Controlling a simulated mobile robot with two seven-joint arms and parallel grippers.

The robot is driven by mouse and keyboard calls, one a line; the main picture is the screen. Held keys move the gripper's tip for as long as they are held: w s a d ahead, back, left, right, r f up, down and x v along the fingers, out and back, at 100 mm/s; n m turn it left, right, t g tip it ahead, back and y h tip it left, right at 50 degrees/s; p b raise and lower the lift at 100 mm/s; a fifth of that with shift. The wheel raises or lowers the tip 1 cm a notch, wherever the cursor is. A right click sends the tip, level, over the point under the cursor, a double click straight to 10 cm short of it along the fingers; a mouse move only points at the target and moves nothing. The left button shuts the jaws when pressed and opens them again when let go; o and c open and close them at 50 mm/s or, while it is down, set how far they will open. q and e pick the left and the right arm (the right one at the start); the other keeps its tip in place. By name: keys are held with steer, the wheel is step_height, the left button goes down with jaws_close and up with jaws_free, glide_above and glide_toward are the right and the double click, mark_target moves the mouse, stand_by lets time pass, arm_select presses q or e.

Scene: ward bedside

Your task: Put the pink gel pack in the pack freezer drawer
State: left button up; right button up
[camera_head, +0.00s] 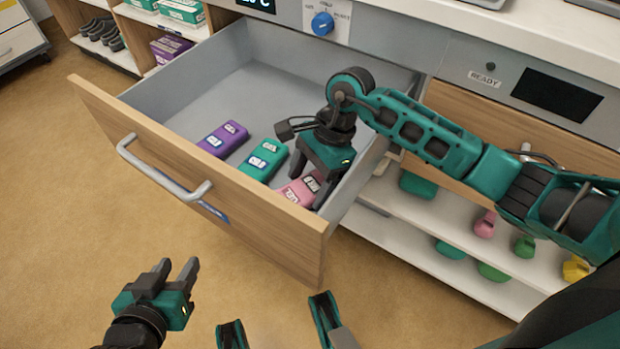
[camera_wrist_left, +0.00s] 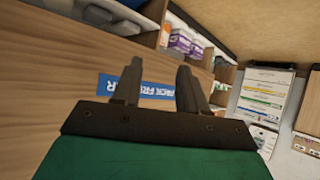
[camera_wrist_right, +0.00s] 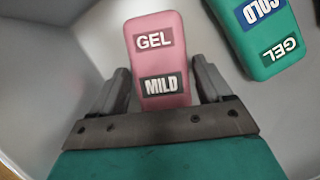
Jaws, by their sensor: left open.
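The pink gel pack (camera_head: 298,190) lies in the open pack freezer drawer (camera_head: 240,215), at its front right corner. In the right wrist view the pink gel pack (camera_wrist_right: 158,45) reads GEL and MILD. My right gripper (camera_head: 312,180) is down inside the drawer at the pack. Its fingers (camera_wrist_right: 160,82) stand open on either side of the pack's near end, with a gap on both sides. My left gripper (camera_head: 176,267) is open and empty, outside the drawer front. The left wrist view shows the drawer's blue label (camera_wrist_left: 150,90), partly hidden by the fingers.
A green COLD pack (camera_head: 263,160) and a purple pack (camera_head: 222,139) lie in a row left of the pink one. The drawer's back is empty. Right of it, shelves (camera_head: 420,220) hold several coloured items. A blue dial (camera_head: 322,24) is above.

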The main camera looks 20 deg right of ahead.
steer(key=shift+r, duration=0.1)
steer(key=shift+w+r, duration=0.1)
steer(key=shift+r, duration=0.2)
arm_select(q)
steer(key=shift+s+a+r+y+p, duration=0.3)
steer(key=shift+a+r+p, duration=0.2)
steer(key=shift+p, duration=0.95)
arm_select(e)
steer(key=v, duration=1.1)
steer(key=shift+r, duration=0.25)
arm_select(q)
steer(key=shift+w, duration=0.1)
arm_select(e)
steer(key=shift+d, duration=0.15)
